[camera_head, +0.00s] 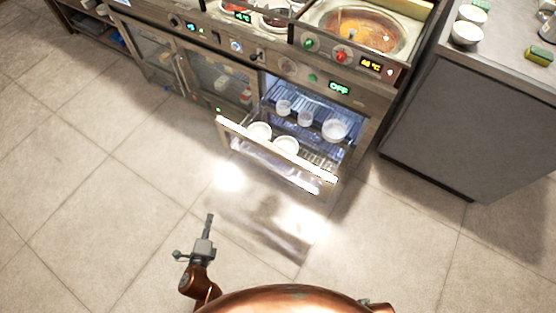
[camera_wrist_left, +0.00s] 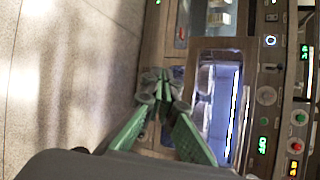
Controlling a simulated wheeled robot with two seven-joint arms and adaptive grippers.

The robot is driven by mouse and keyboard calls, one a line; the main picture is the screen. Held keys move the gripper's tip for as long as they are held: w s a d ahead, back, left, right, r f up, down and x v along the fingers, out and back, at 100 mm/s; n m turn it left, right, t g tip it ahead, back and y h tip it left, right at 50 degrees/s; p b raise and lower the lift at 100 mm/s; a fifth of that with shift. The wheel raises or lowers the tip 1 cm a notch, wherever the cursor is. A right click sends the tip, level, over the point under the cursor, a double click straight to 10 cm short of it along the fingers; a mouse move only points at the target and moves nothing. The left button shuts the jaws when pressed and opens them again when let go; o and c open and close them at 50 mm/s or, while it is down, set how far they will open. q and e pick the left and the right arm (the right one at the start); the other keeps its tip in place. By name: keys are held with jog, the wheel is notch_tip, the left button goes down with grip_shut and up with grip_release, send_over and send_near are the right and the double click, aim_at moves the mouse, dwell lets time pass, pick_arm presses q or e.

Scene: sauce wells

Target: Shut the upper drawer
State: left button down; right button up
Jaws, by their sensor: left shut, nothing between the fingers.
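The upper drawer (camera_head: 275,157) is pulled out of the lit compartment at the right end of the steel counter in the head view. Its pale front bar stands well clear of the cabinet, and white bowls (camera_head: 286,145) sit inside it. My left gripper (camera_head: 210,218) is shut and empty, in front of the drawer and to its lower left, apart from it in the head view. In the left wrist view the green fingers (camera_wrist_left: 160,88) meet at their tips, beside the lit compartment (camera_wrist_left: 222,110). My right gripper is not in view.
Closed glass doors (camera_head: 207,77) are left of the drawer. A pan with orange food (camera_head: 365,28) sits on top of the counter. A grey cabinet (camera_head: 455,125) stands to the right. The tiled floor (camera_head: 110,190) before the counter is clear.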

pick_arm(q)
jog(key=w+d+r+m+t+h+b, duration=0.15)
jog(key=w+d+r+m+h, duration=0.35)
jog(key=d+r+m, duration=0.55)
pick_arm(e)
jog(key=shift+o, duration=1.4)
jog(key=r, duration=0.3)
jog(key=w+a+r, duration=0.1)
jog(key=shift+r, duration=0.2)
pick_arm(q)
jog(key=m+h, duration=0.4)
jog(key=m, duration=0.6)
send_near(281, 156)
jog(key=shift+n, duration=0.25)
jog(key=b+x, duration=0.2)
jog(key=x, duration=0.4)
jog(key=shift+s+d, duration=0.1)
jog(key=shift+w+d+r, duration=0.1)
jog(key=shift+w+d, duration=0.2)
jog(key=shift+w, duration=0.1)
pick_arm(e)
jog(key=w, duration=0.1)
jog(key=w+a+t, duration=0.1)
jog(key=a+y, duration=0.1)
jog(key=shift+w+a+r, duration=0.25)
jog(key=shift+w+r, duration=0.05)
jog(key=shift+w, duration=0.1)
